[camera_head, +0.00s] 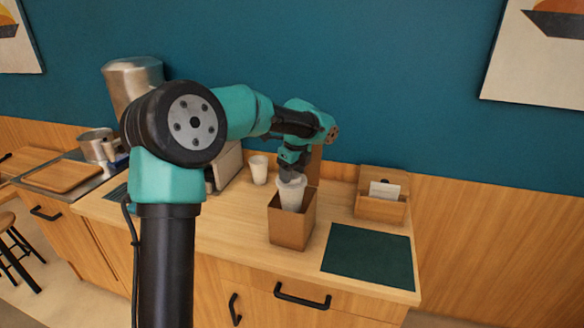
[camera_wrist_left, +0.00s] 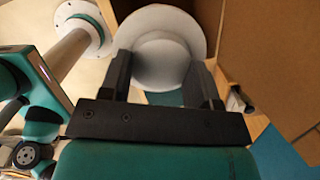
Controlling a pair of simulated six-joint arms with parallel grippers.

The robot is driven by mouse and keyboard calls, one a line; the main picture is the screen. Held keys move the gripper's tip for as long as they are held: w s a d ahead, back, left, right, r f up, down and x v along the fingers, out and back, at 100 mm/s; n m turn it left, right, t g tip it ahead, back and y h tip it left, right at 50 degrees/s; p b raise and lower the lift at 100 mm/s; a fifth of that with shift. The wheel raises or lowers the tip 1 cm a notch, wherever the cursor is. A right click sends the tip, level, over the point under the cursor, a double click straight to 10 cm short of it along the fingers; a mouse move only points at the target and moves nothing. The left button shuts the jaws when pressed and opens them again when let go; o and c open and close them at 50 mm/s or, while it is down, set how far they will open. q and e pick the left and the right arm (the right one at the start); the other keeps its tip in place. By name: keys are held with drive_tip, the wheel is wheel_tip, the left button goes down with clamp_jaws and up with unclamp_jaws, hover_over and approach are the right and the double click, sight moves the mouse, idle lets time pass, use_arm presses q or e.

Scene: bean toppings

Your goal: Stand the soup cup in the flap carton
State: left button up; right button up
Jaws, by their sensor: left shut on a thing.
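A white soup cup (camera_head: 291,195) is upright, its lower part inside the brown flap carton (camera_head: 292,229) on the counter. The carton's front wall hides the cup's base, so I cannot tell whether it touches the carton floor. My left gripper (camera_head: 291,172) is shut on the cup from above. In the left wrist view, the two dark fingers (camera_wrist_left: 162,82) sit either side of the white cup (camera_wrist_left: 162,50). Brown carton walls (camera_wrist_left: 276,60) show at the right there. My right gripper is not in view.
A second white cup (camera_head: 259,169) stands on the counter behind and left of the carton. A wooden holder (camera_head: 381,207) with a white card stands to the right. A dark green mat (camera_head: 368,256) lies bare at the front right.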

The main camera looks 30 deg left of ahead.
use_arm(q)
drive_tip(key=shift+f, duration=3.3)
drive_tip(key=o, duration=0.8)
drive_tip(key=shift+o, duration=0.2)
drive_tip(key=shift+r, duration=5.95)
